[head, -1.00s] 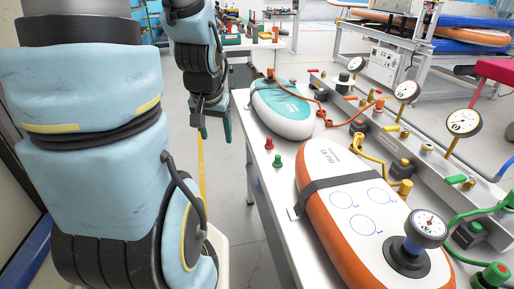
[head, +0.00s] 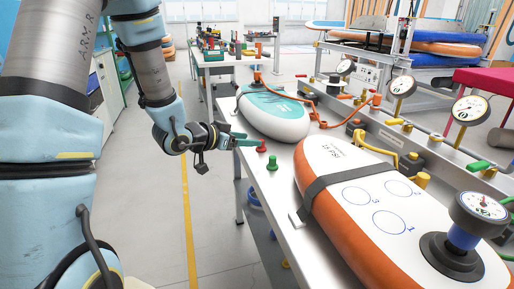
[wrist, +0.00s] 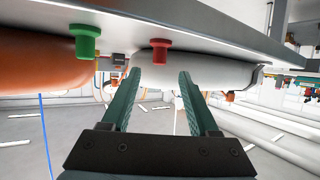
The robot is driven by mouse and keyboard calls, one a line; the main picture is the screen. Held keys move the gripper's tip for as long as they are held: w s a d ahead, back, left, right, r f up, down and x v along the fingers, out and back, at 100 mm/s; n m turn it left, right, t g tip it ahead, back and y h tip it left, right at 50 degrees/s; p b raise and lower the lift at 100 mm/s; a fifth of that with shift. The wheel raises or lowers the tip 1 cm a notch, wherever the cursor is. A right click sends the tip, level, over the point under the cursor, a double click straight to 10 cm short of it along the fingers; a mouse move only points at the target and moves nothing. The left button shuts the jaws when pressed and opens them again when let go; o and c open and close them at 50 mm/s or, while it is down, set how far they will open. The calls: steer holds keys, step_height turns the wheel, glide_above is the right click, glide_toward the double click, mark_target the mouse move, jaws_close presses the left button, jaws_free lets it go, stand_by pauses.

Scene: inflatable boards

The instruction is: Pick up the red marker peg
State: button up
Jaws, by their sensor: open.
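The red marker peg (head: 262,146) stands upright near the left edge of the white table (head: 292,212). My gripper (head: 252,142) reaches in from the left at about peg height, its fingertips close to the red peg. In the wrist view, where the scene appears upside down, the red peg (wrist: 161,50) lies ahead, between the lines of the two open fingers (wrist: 160,78). Nothing is held. Whether a finger touches the peg cannot be told. A green peg (head: 272,163) stands nearer; it also shows in the wrist view (wrist: 85,40).
An orange-edged white board (head: 355,190) with a dark strap lies right of the pegs. A teal and white board (head: 273,112) lies behind them. Gauges (head: 403,83) and a rail with hoses line the far right. The floor left of the table is clear.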

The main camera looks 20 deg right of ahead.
steer(key=shift+f+p+x, duration=0.15)
steer(key=shift+p+x, duration=0.15)
steer(key=shift+x, duration=1.4)
steer(key=shift+f+p+x, duration=0.15)
steer(key=shift+p+x, duration=0.1)
steer(key=shift+x, duration=1.45)
steer(key=shift+s+a, duration=0.1)
jaws_close()
